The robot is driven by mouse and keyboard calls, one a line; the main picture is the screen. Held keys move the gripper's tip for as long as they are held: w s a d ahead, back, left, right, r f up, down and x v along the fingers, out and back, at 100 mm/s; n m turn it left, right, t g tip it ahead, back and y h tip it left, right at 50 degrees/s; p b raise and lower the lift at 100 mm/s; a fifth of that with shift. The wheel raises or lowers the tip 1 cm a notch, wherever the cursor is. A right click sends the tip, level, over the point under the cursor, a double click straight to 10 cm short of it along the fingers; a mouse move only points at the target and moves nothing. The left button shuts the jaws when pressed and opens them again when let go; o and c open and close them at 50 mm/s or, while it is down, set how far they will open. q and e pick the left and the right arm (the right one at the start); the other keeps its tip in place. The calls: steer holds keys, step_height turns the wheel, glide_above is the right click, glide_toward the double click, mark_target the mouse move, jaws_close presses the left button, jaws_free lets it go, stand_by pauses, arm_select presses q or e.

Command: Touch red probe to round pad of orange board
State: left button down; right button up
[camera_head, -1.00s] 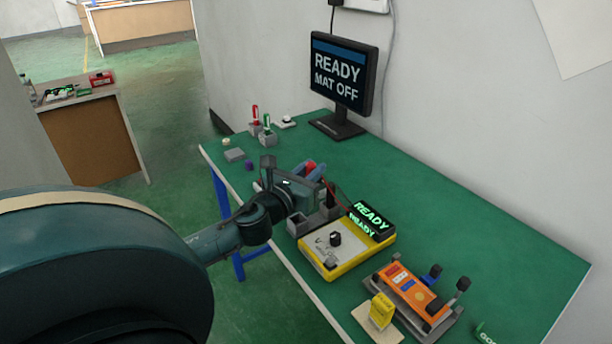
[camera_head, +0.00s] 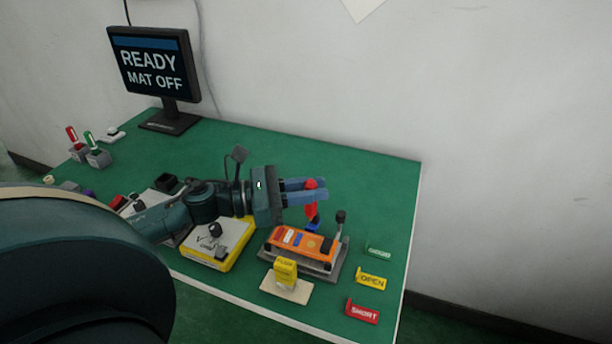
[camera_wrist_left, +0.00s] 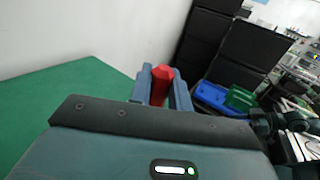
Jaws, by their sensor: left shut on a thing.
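The red probe (camera_head: 312,200) is held between the blue fingers of my left gripper (camera_head: 312,190). It points down above the far side of the orange board (camera_head: 318,249). The probe's red top also shows between the fingers in the left wrist view (camera_wrist_left: 161,84). The orange board lies in a grey fixture (camera_head: 335,272) with a black-knobbed lever (camera_head: 340,222) at its right. I cannot tell the round pad apart, and the probe's tip is not clear against the fixture. My right gripper is not in view.
A yellow meter (camera_head: 222,245) sits left of the board, partly under my left arm. A yellow block on a beige plate (camera_head: 286,287) stands in front. Tags marked OPEN (camera_head: 371,279) and SHORT (camera_head: 362,311) lie to the right. A monitor (camera_head: 155,66) stands at the back left.

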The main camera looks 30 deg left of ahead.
mark_target(311, 217)
arm_select(q)
steer(key=shift+s+d+f+g, duration=0.1)
steer(key=shift+d+f+g, duration=0.1)
steer(key=shift+d+g, duration=0.1)
step_height(311, 217, down, 2)
steer(key=shift+b, duration=0.9)
step_height(311, 217, down, 3)
steer(key=shift+f+b, duration=0.15)
steer(key=shift+b, duration=1.1)
steer(key=shift+f, duration=0.15)
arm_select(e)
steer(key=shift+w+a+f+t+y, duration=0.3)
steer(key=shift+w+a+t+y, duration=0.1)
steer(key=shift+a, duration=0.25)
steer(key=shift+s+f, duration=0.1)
arm_select(q)
steer(key=shift+f, duration=0.15)
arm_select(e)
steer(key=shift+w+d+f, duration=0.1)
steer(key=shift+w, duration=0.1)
arm_select(q)
steer(key=shift+f+b, duration=0.55)
steer(key=shift+b, duration=0.15)
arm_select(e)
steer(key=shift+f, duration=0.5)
arm_select(q)
steer(key=shift+r, duration=0.15)
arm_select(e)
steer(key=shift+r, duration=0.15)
